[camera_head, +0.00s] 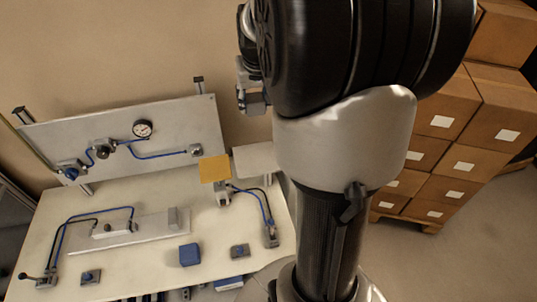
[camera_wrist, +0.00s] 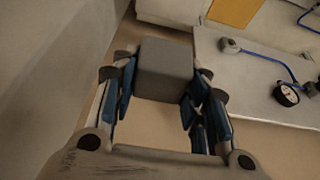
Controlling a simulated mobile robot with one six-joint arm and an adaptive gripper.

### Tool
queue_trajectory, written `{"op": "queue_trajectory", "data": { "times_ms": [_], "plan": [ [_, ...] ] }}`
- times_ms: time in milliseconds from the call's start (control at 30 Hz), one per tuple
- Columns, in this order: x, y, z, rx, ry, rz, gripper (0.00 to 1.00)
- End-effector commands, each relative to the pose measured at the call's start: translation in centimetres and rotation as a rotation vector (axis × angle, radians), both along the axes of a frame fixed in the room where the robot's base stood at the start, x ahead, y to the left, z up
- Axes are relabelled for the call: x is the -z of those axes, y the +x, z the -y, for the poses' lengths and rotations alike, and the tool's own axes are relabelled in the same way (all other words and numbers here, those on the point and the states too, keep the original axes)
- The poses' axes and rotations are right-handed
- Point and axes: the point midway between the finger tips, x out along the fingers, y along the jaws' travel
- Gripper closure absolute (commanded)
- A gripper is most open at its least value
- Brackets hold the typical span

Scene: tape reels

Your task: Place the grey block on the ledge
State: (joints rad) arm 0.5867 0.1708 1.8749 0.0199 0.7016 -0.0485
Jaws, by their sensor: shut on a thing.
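My gripper (camera_wrist: 163,88) is shut on the grey block (camera_wrist: 165,68), which sits between its blue-padded fingers in the wrist view. In the head view my arm hides most of the gripper; only small grey parts show at the arm's left edge. A pale flat shelf, which looks like the ledge (camera_head: 255,160), lies right of the yellow panel in the head view, partly covered by my arm. In the wrist view a pale surface beside the yellow panel, likely the same ledge (camera_wrist: 172,11), is at the top, beyond the block and apart from it.
The yellow panel (camera_head: 214,169) is beside the ledge. An upright board (camera_head: 170,116) carries a gauge (camera_head: 142,128) and blue hoses. The workbench (camera_head: 150,258) holds a blue block (camera_head: 190,254) and several fittings. Stacked cartons (camera_head: 448,108) stand at the right.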

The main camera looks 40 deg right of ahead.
Motion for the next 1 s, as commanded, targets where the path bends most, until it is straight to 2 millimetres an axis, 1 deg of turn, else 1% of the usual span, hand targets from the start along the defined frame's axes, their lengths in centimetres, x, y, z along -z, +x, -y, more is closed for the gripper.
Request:
{"op": "queue_trajectory", "data": {
  "times_ms": [33,300,400,500,600,767,900,1000],
  "plan": [
    [1.2,-0.1,-0.1,0.0,0.003,-0.005,0.9],
    [8.5,-0.1,-0.1,0.0,0.004,-0.007,0.9],
    [11.1,-0.1,-0.1,0.0,0.004,-0.006,0.9],
    [13.1,-0.1,-0.1,-0.001,0.003,-0.005,0.9],
    [14.3,0.0,-0.1,0.0,0.002,-0.003,0.9],
    [15.6,0.0,-0.1,0.0,0.002,-0.003,0.9],
    [17.9,-0.1,-0.1,0.001,0.003,-0.005,0.9],
    [18.9,0.0,-0.1,0.0,0.002,-0.003,0.9]
  ]
}}
